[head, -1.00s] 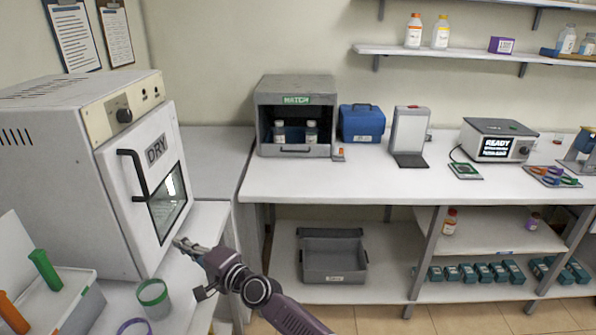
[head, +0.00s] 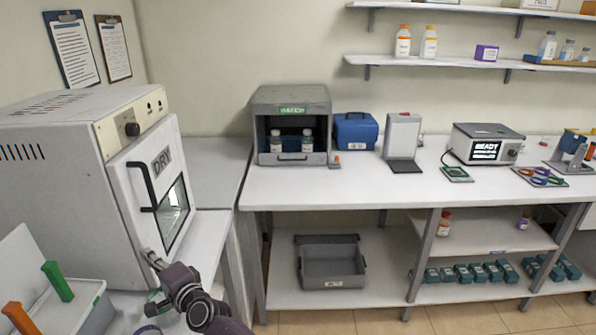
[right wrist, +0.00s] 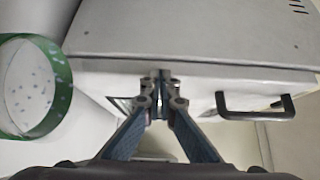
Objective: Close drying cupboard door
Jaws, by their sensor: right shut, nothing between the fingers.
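The drying cupboard (head: 60,170) is a pale box at the left. Its white front door (head: 133,215) carries a DRY label, a black handle (head: 150,188) and a small window. The door stands almost flush with the body; I cannot tell whether it is fully shut. My right gripper (head: 150,259) is shut and empty at the lower part of the door front. In the right wrist view its fingertips (right wrist: 160,76) overlap the door edge, with the handle (right wrist: 255,106) to the right; contact is unclear. My left gripper is out of view.
A rack with a green (head: 57,281) and an orange handle (head: 20,318) is at the lower left.

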